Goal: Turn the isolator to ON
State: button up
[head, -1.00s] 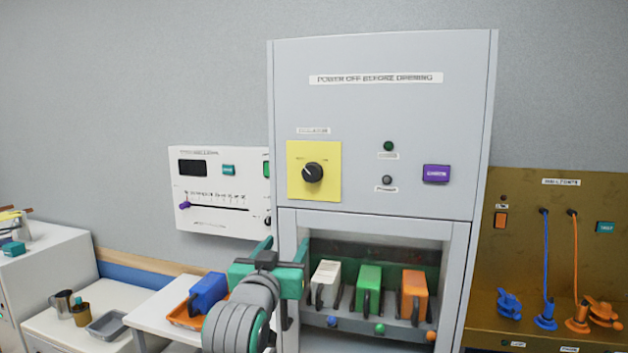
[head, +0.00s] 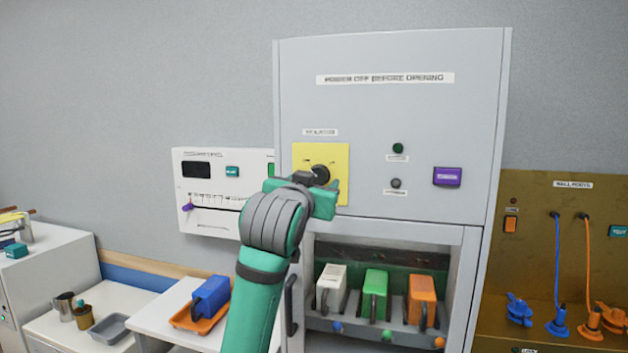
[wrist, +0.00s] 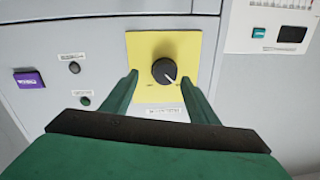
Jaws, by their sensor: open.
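The isolator is a black rotary knob (head: 320,174) on a yellow plate (head: 341,160) on the grey cabinet front. My gripper (head: 318,190) is raised in front of the plate's lower part and hides some of it. In the wrist view the knob (wrist: 164,71) sits between and beyond my two green fingers (wrist: 160,84), which are spread open and empty. The knob's white pointer line aims toward the lower right in that view. The small plate markings are too blurred to read surely. I cannot tell whether the fingertips touch the plate.
A purple button (head: 447,177), a green lamp (head: 398,148) and a dark lamp (head: 396,183) are right of the plate. Below is an open bay with white, green and orange handled modules (head: 376,293). A white wall panel (head: 210,190) stands left.

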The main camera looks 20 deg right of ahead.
aim_at(316, 177)
jog(key=shift+w+d, duration=0.2)
jog(key=shift+w, duration=0.5)
jog(key=shift+w+d, duration=0.25)
jog(key=shift+w, duration=0.4)
jog(key=shift+w+d, duration=0.2)
jog(key=shift+w, duration=0.5)
jog(key=c, duration=1)
jog(key=shift+c, duration=0.2)
